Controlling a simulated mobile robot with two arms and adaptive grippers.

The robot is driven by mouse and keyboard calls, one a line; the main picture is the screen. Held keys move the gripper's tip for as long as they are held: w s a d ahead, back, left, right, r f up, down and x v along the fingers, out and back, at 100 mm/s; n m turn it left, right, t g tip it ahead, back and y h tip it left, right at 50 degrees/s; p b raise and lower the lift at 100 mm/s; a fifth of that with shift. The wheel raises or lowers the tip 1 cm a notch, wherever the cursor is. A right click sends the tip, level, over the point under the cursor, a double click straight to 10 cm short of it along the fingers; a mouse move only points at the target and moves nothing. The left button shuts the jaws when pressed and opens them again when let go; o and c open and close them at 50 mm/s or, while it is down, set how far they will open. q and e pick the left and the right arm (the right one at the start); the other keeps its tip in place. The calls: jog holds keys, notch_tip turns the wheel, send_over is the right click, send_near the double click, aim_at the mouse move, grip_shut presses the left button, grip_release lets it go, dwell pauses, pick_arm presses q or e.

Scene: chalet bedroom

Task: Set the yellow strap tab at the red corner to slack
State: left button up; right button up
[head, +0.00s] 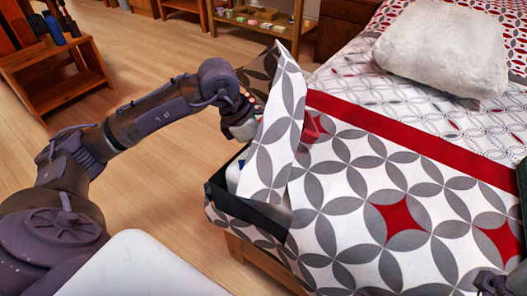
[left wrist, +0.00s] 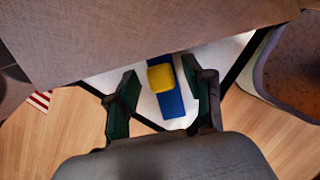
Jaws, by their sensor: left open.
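In the left wrist view a yellow tab (left wrist: 160,77) sits on a blue strap (left wrist: 172,104) that runs over a white surface (left wrist: 141,102). My left gripper (left wrist: 160,72) is open, with one dark finger on each side of the tab; whether they touch it I cannot tell. In the head view my left gripper (head: 240,126) is at the raised flap of the patterned bed cover (head: 272,165), which partly hides it and hides the tab. A red patch (head: 313,127) shows beside the flap. Part of my right gripper (head: 495,282) shows at the lower right edge.
A black band (head: 243,207) edges the opening under the flap. A white pillow (head: 445,50) lies on the bed. A wooden stand (head: 55,75) is at the upper left. The wooden floor (head: 160,205) beside the bed is clear.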

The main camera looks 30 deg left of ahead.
pick_arm(q)
jog(key=v, duration=1.1)
